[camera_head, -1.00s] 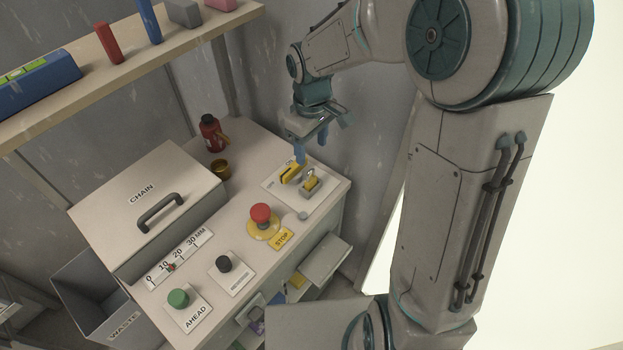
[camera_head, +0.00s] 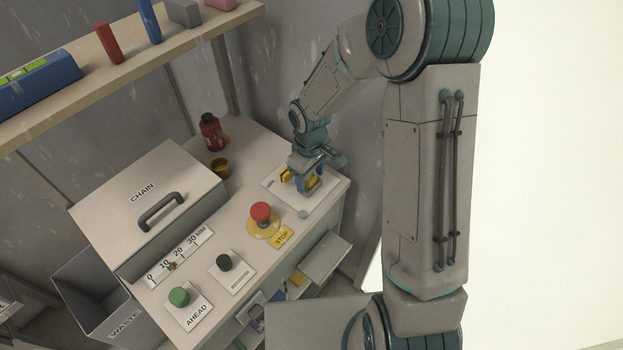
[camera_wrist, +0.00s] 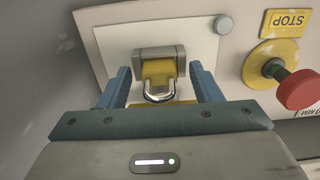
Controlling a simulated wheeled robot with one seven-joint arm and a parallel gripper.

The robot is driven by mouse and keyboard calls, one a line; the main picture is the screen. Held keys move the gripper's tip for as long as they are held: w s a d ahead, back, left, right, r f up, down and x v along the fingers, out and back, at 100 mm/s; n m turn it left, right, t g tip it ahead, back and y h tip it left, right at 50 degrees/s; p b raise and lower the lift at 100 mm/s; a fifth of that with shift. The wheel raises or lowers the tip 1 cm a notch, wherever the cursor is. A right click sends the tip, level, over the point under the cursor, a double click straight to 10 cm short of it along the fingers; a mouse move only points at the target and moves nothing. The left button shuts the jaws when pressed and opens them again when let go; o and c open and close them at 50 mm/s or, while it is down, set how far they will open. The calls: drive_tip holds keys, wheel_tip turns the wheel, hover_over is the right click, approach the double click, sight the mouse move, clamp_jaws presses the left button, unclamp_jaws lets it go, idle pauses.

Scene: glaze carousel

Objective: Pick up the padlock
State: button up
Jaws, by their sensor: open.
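The padlock (camera_wrist: 159,80) has a yellow body and a silver shackle. In the wrist view it lies against a grey metal block on a white plate (camera_wrist: 206,44). My gripper (camera_wrist: 160,84) is open, with one blue finger on each side of the padlock and a visible gap to it on both sides. In the head view my gripper (camera_head: 308,183) is down at the plate on the right end of the bench top, and it hides most of the padlock.
A red stop button (camera_head: 261,212) on a yellow base stands close in front of the plate, and a small grey knob (camera_head: 303,214) is near it. A red bottle (camera_head: 211,132) and a brass cup (camera_head: 220,168) stand behind to the left. The wall is close behind my gripper.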

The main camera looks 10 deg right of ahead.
drive_tip(key=c, duration=1.2)
drive_tip(key=shift+c, duration=0.2)
drive_tip(key=shift+r, duration=0.15)
